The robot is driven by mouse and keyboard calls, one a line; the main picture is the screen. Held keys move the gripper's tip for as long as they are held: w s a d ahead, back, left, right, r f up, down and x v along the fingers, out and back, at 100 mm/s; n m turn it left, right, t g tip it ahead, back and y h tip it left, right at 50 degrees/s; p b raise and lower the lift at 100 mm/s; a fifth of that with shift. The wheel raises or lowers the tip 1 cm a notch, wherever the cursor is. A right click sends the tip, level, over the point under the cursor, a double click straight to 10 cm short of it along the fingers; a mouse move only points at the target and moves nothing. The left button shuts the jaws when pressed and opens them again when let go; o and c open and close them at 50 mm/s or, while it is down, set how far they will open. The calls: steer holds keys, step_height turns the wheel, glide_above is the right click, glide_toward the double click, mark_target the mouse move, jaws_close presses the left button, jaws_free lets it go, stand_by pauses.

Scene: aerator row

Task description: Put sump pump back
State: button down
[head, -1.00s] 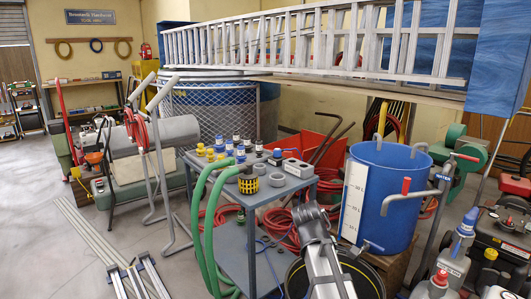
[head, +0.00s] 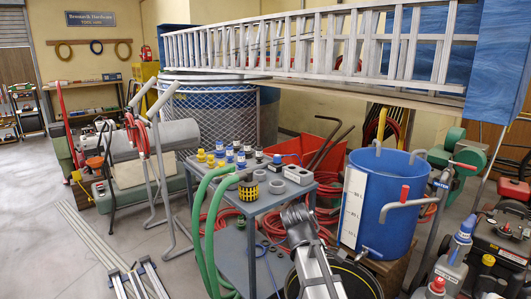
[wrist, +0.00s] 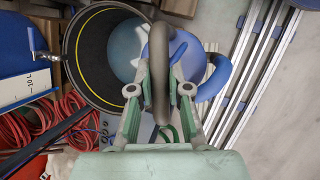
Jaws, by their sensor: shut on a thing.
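In the wrist view my gripper (wrist: 159,80) is shut on the dark curved handle of a blue, rounded body, which I take to be the sump pump (wrist: 187,52). A blue curved outlet sticks out at its right. A black round tub (wrist: 88,72) with a yellow line inside lies behind and to the left, and the pump overlaps its right rim in this view. I cannot tell the pump's height above the tub. The black tub (head: 362,281) also shows at the bottom of the head view, partly behind my arm. The gripper and pump are not visible there.
A grey table (head: 265,200) with small bottles and fittings stands left of my arm. A blue tank (head: 388,205) with a litre scale stands right. Green hoses (head: 205,215) hang at the table; red hose (wrist: 35,135) lies near the tub. Metal rails (wrist: 255,80) lie on the floor.

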step_height(320, 180, up, 14)
steer(key=m+g+p, duration=0.1)
steer(key=m+p, duration=0.3)
steer(key=p, duration=1.6)
steer(key=shift+r+g+y, duration=0.2)
steer(key=shift+g+y, duration=0.1)
steer(key=shift+y, duration=0.1)
steer(key=shift+m, duration=0.4)
